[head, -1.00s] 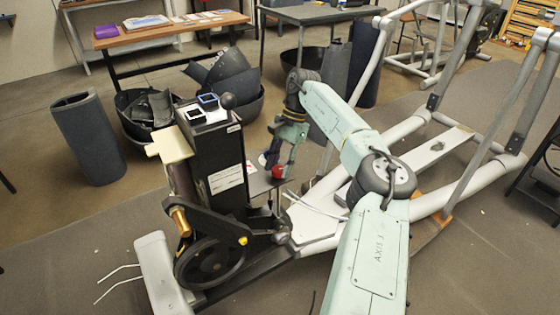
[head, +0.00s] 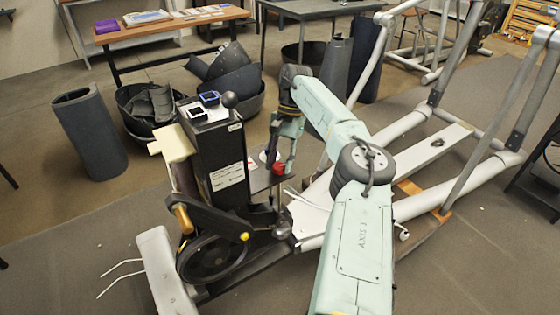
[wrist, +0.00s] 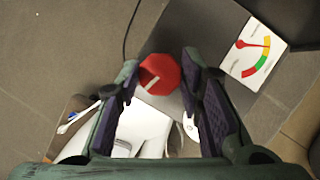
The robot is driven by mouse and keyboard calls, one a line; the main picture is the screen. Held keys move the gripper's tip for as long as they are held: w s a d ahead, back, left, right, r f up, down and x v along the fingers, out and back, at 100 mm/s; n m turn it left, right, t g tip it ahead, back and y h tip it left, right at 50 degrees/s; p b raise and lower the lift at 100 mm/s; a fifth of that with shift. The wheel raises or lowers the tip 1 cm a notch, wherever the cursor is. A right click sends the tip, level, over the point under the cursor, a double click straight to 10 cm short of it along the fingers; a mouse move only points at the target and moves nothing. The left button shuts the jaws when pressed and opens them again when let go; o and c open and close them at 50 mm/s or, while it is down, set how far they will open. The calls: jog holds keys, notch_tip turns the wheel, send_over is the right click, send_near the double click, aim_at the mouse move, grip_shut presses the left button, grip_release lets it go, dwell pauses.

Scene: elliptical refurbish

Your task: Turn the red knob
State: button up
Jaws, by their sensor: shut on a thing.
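The red knob (wrist: 160,74) is an octagon-like cap with a short white line. It sits on a grey plate, near the top middle of the wrist view. In the head view the knob (head: 278,168) is a small red spot to the right of the black upright box. My gripper (wrist: 160,72) has one finger on each side of the knob and is shut on it. In the head view my gripper (head: 281,158) reaches down to the knob and partly covers it. A white gauge card (wrist: 250,54) with a red needle and coloured arc is right of the knob.
The black box (head: 215,165) with small screens and a black ball-topped lever (head: 229,99) stands close left of my gripper. White frame rails (head: 390,120) lie to the right. Dark bins and curved covers (head: 235,85) stand behind.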

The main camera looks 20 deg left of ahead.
jog(key=o, duration=1.1)
jog(key=shift+o, duration=0.2)
jog(key=v, duration=0.7)
jog(key=shift+r, duration=0.2)
jog(key=shift+w, duration=0.15)
